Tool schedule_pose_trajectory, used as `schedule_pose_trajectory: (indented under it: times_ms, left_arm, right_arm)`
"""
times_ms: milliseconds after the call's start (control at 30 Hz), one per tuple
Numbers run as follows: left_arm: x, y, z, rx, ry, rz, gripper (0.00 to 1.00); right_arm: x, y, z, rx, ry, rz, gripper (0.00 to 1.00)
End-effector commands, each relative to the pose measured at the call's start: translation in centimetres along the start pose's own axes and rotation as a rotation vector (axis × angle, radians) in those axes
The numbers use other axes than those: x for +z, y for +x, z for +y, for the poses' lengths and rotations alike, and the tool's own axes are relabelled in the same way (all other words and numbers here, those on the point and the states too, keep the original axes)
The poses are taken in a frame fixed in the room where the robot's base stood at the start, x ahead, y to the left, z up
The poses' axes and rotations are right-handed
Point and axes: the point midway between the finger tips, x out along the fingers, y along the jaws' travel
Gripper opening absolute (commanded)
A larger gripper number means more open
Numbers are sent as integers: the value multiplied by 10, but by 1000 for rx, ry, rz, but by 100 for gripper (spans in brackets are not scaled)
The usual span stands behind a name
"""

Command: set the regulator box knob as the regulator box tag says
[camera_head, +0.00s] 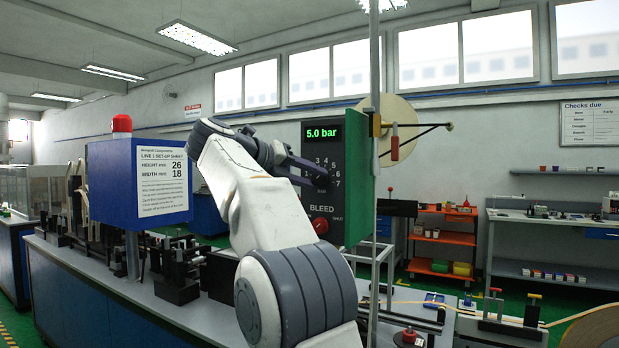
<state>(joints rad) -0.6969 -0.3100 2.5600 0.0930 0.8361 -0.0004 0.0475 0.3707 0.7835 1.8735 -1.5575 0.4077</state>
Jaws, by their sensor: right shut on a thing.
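The regulator box (350,150) is a dark panel with green sides on a pole in the middle of the head view. Its display (323,133) reads 5.0 bar in green. Below is a dark knob (322,180) ringed by white numbers; 3 to 7 can be made out. My right gripper (311,173) reaches it from the left and is shut on the knob. The gripper and arm cover the dial's left side, and the pointer cannot be read. A red knob (320,226) sits below the word BLEED. I see no readable regulator tag. My left gripper is not in view.
A blue box (112,185) with a set-up sheet (163,182), height 26 and width 18, and a red lamp stands left of my arm. A tape reel (398,112) is behind the regulator box. Grey benches (160,300) with machine parts lie below.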

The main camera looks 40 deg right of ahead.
Motion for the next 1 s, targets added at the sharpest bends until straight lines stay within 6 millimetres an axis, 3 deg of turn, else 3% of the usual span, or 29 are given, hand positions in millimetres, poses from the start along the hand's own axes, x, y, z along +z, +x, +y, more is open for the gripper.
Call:
schedule_pose_trajectory:
  times_ms: [467,500,567,1000]
  left_arm:
    - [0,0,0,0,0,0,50]
    - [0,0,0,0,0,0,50]
    - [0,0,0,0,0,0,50]
    - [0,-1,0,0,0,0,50]
  right_arm:
    - [-3,1,1,6,12,10,0]
    - [-3,1,1,6,12,10,42]
    - [-2,1,1,6,12,10,64]
    - [0,-8,0,7,13,4,68]
